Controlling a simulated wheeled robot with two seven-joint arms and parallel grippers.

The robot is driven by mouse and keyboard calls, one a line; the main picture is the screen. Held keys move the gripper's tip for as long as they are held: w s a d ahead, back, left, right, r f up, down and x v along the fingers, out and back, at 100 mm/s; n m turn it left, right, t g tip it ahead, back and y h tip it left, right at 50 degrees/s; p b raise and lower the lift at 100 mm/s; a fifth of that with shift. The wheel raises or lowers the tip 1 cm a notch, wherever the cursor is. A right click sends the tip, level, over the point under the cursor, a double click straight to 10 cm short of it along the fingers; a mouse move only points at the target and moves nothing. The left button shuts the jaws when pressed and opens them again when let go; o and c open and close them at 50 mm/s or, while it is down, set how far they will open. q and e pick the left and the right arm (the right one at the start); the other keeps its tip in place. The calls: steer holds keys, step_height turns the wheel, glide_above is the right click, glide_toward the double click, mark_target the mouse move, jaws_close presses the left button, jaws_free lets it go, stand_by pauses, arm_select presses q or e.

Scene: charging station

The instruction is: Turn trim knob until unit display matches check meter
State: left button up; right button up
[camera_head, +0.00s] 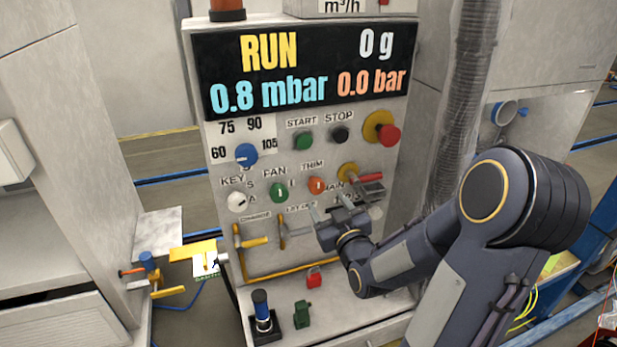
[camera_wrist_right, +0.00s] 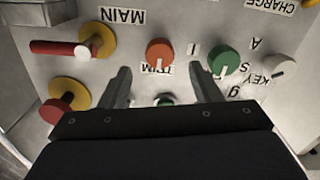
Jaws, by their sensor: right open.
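The orange trim knob (camera_head: 316,185) is on the panel under its label, with a pale pointer mark. It also shows in the right wrist view (camera_wrist_right: 159,52), between and beyond my fingertips. My right gripper (camera_head: 330,206) is open and empty, just below and in front of the knob, apart from it as far as I can tell. The unit display (camera_head: 300,70) reads RUN, 0 g, 0.8 mbar and 0.0 bar. A box marked m³/h (camera_head: 343,7) above it is cut off by the picture's top edge. My left gripper is not in view.
The green fan knob (camera_head: 278,192) sits left of the trim knob. A red-handled main switch (camera_head: 362,177) is right of it, close to my right gripper.

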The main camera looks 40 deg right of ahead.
mark_target(318, 189)
steer(key=p+x, duration=0.2)
steer(key=x, duration=0.4)
steer(key=shift+r, duration=0.15)
steer(key=shift+w+d, duration=0.15)
steer(key=shift+w, duration=0.45)
steer(key=c, duration=1)
steer(key=shift+o, duration=0.2)
steer(key=shift+f+b, duration=0.2)
steer(key=shift+b, duration=0.3)
steer(key=n+b, duration=0.7)
steer(key=b, duration=0.4)
steer(key=shift+f, duration=0.1)
steer(key=n+b, duration=0.2)
steer(key=shift+n, duration=0.4)
steer(key=shift+n+b, duration=0.55)
steer(key=shift+n, duration=0.35)
